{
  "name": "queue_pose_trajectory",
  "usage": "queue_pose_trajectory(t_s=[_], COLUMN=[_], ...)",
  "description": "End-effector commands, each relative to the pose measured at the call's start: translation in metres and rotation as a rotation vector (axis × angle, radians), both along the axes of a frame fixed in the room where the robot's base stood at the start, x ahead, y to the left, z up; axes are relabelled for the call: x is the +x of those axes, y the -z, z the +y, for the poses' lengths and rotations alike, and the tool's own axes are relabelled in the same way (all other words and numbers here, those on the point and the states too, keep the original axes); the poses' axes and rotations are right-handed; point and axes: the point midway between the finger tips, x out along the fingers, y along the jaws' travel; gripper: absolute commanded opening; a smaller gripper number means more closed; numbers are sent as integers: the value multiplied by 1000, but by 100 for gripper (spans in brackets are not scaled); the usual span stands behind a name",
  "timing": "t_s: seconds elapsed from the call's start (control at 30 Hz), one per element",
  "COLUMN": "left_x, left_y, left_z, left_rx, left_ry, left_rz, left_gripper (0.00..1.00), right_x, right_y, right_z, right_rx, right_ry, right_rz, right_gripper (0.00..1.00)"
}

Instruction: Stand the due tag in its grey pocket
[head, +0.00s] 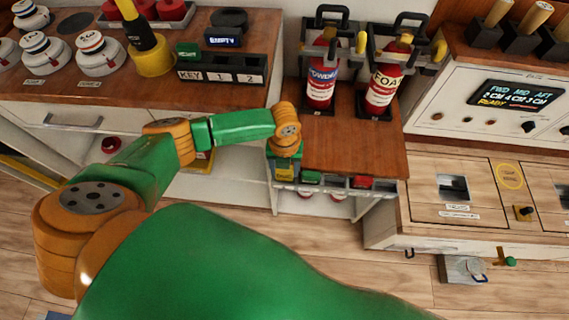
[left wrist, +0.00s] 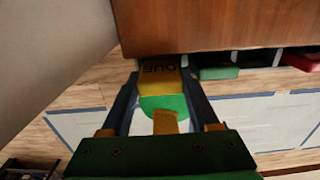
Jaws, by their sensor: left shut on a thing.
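The due tag (left wrist: 160,72) is yellow with dark "DUE" lettering and sits between the fingers of my left gripper (left wrist: 160,85) in the left wrist view. A green part shows just below it, nearer the palm. In the head view my left gripper (head: 285,165) is at the left front corner of the narrow wooden counter, with the yellow tag (head: 285,174) low in it. The tag's far end meets the counter edge in the wrist view; I cannot tell whether it is inside a pocket. Grey pockets (head: 335,181) run along the counter's front. My right gripper is not in view.
A green tag (head: 310,177) and a red tag (head: 361,182) stand in the pocket row to the right. Two red extinguishers (head: 320,88) stand at the back of the counter. A higher cabinet (head: 190,95) is to the left. The counter's middle (head: 350,145) is clear.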

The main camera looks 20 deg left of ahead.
Motion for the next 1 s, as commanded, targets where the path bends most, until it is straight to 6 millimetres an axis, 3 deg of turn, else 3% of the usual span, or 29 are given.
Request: queue_pose_trajectory(t_s=[0.87, 0.9, 1.0], left_x=[0, 0, 0], left_y=[23, 23, 22], left_z=[0, 0, 0], left_rx=[0, 0, 0], left_ry=[1, 1, 1], left_rz=[0, -1, -1], left_gripper=[9, 67, 94], right_x=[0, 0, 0], right_y=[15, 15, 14], right_z=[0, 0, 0], right_rx=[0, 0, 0], right_ry=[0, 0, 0], right_rz=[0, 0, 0], right_gripper=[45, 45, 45])
